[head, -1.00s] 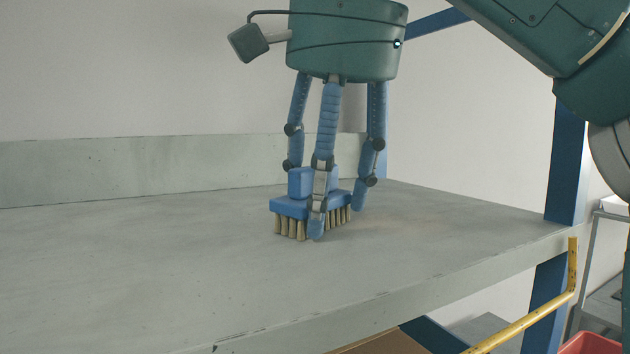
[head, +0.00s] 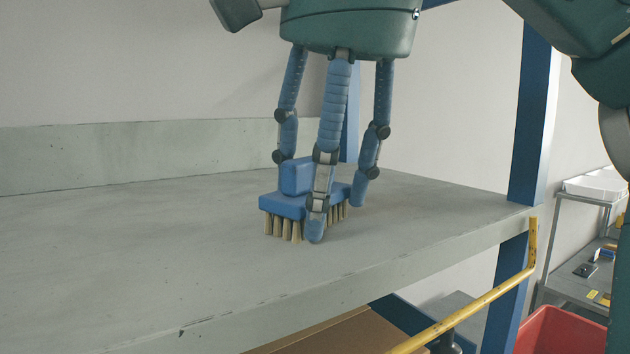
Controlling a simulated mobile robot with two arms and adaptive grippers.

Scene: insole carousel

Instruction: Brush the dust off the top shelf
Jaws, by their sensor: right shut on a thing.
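The top shelf (head: 110,250) is a grey board that fills the lower left and middle of the head view. A blue brush (head: 284,206) with tan bristles stands bristles down on the shelf. My right gripper (head: 322,212) reaches down from above and is shut on the brush, its blue fingers around the block-shaped handle. One finger hides part of the brush's near side. I cannot make out clear dust on the shelf surface. My left gripper is not in view.
A low grey back board (head: 120,158) runs along the rear edge. A blue post (head: 529,110) stands at the right corner. A yellow rail (head: 480,302), a red bin (head: 562,332) and a grey cart (head: 575,285) are beyond the shelf's front and right.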

